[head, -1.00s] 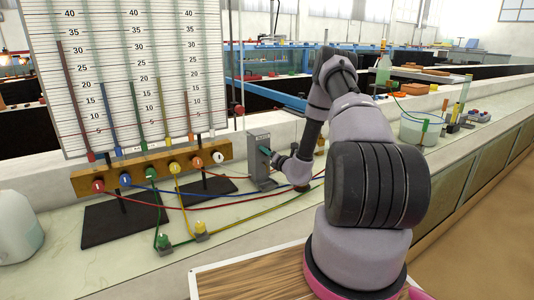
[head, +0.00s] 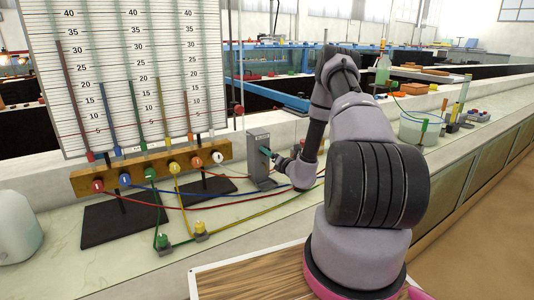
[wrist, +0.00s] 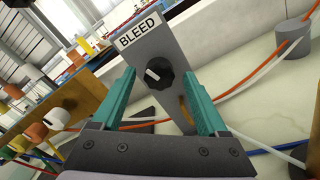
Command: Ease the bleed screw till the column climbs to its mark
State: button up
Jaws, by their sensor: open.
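A grey upright post labelled BLEED (wrist: 146,42) carries a black round knob (wrist: 163,82) with a white pointer line. The post (head: 260,165) stands right of the tube bank in the head view. My gripper (wrist: 158,76) is open, its teal fingers on either side of the knob in the wrist view, with gaps between. In the head view my gripper (head: 268,153) is at the post's face, and the knob cannot be made out. The measuring board (head: 120,30) stands at left with several coloured columns; the red column (head: 72,95) is tallest.
Coloured hoses (head: 240,195) cross the bench in front of the post. A white jug (head: 18,230) stands at left. A clear tub (head: 418,128) stands on the bench at right.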

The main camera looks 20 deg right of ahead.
jog(key=s+d, duration=0.1)
jog(key=s, duration=0.7)
jog(key=shift+d, duration=0.25)
dwell(7.0)
